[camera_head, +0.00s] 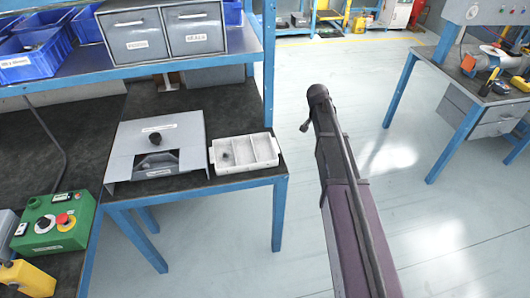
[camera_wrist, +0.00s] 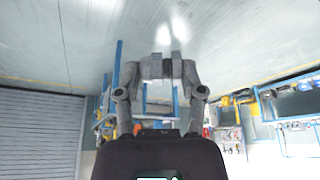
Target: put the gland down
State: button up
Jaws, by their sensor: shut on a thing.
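In the wrist view my gripper (camera_wrist: 166,62) points out over the pale floor. Its two grey fingers curve in and close on a small grey piece (camera_wrist: 161,70), which looks like the gland, though it is small and hard to tell from the fingers. In the head view my arm reaches up over open floor, right of the bench; I cannot make out my gripper or the gland there.
A white tray (camera_head: 241,137) with three compartments sits at the bench's right edge, something grey in its left one. A green control box (camera_head: 60,223) is at lower left. Another workbench (camera_head: 466,66) stands right.

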jog(key=shift+f, duration=0.1)
jog(key=s+a+f+n+y+b, duration=0.1)
jog(key=s+a+f+n+b, duration=0.1)
jog(key=s+a+n, duration=0.3)
jog(key=s+a+f+n+t+y+b, duration=0.1)
jog(key=s+a+n, duration=0.4)
jog(key=s+a, duration=0.6)
notch_tip(320, 180, down, 3)
jog(key=s+y+b, duration=0.1)
jog(key=s+b, duration=0.1)
jog(key=shift+a+r+y+b, duration=0.15)
jog(key=shift+y+b, duration=0.15)
jog(key=shift+b, duration=0.1)
jog(key=b, duration=0.1)
send_over(263, 151)
jog(key=s, duration=0.2)
jog(key=shift+s+d+f, duration=0.2)
jog(key=shift+d+f, duration=0.25)
jog(key=shift+f, duration=0.25)
jog(key=shift+w, duration=0.1)
jog(key=shift+w+a, duration=0.2)
jog(key=shift+w, duration=0.1)
jog(key=shift+b+x, duration=1.05)
jog(key=shift+b, duration=0.2)
jog(key=shift+s+f+b, duration=0.2)
jog(key=shift+f+b, duration=0.6)
jog(key=shift+f, duration=0.1)
